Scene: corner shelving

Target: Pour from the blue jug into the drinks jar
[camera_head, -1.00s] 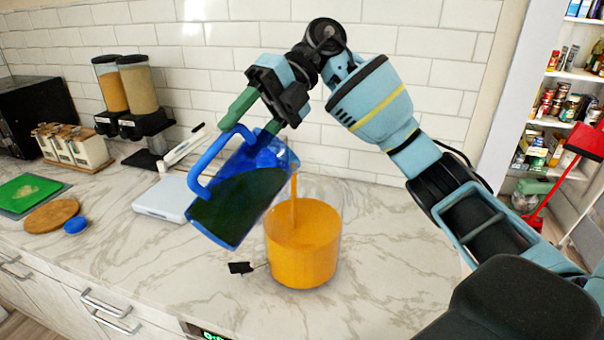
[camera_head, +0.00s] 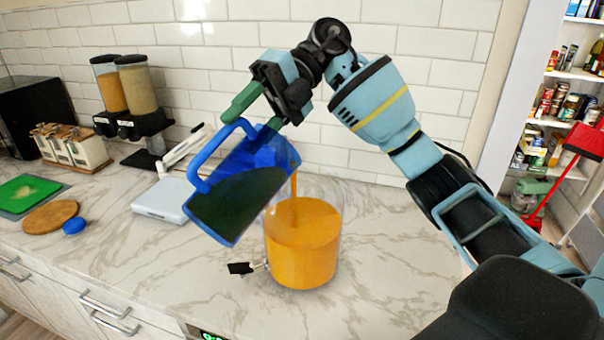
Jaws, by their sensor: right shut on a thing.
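The blue jug (camera_head: 238,205) is tilted to the right, its spout above the drinks jar's left rim. It holds dark-looking liquid, and an orange stream (camera_head: 294,188) runs from its spout into the jar. The clear drinks jar (camera_head: 302,255) stands upright on the counter, mostly filled with orange liquid, with a black tap (camera_head: 241,268) at its lower left. My right gripper (camera_head: 253,112) is shut on the blue jug near its top, with green fingers, and holds it above the counter. Where the fingers touch the jug is partly hidden. My left gripper is not in view.
A white scale (camera_head: 163,200) lies behind and left of the jug. Two dispensers (camera_head: 138,88) and a rack of jars (camera_head: 72,147) stand along the wall. A round wooden board (camera_head: 52,216) and a blue lid (camera_head: 74,226) lie at left. The front counter is clear.

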